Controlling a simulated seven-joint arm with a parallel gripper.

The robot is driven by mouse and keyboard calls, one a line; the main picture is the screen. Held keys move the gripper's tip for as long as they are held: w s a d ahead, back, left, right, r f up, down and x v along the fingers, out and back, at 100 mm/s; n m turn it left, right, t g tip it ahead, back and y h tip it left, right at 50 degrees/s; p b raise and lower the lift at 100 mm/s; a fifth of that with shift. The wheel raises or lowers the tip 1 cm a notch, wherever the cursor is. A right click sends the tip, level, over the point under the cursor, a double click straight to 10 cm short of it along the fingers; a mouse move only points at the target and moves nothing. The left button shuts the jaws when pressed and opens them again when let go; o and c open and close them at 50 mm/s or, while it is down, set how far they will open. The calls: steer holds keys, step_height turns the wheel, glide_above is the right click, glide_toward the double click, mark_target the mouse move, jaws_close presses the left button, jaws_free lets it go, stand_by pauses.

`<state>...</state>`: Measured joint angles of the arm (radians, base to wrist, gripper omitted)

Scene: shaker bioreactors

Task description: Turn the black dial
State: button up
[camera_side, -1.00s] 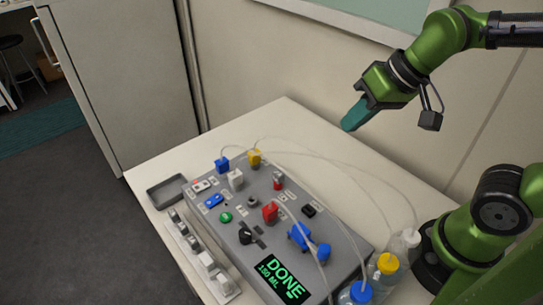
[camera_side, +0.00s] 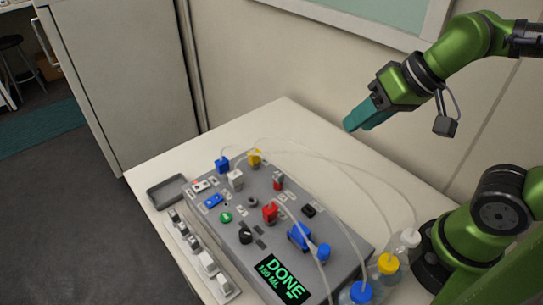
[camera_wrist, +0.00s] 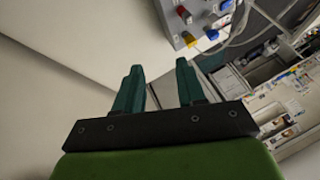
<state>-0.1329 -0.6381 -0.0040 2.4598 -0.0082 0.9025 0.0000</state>
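My gripper (camera_side: 351,125) hangs high above the back right of the table, far from the dial and touching nothing. In the wrist view its two teal fingers (camera_wrist: 158,66) stand apart with nothing between them. Only a corner of the panel shows in the wrist view, at the top, and the dial is not seen there.
The panel carries blue, red, yellow and white parts, thin tubes and a green-lit screen (camera_side: 282,279) reading DONE, 150 ML. Bottles (camera_side: 388,265) stand on its right. A grey tray (camera_side: 167,190) and a row of pale switches (camera_side: 207,262) lie on its left. The table's back is clear.

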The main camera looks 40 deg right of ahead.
steer(key=shift+o, duration=0.8)
steer(key=w+a+n+g, duration=0.1)
steer(key=w+a+g, duration=0.1)
steer(key=a, duration=0.5)
steer(key=shift+w+r, duration=0.15)
steer(key=shift+w, duration=0.25)
steer(key=m+g+h, duration=0.2)
steer(key=m+g, duration=0.2)
steer(key=m, duration=0.1)
glide_above(245, 233)
steer(key=m, duration=0.4)
steer(key=shift+h, duration=0.4)
step_height(245, 233, down, 16)
steer(key=shift+r, duration=0.1)
steer(key=shift+c, duration=0.5)
jaws_close()
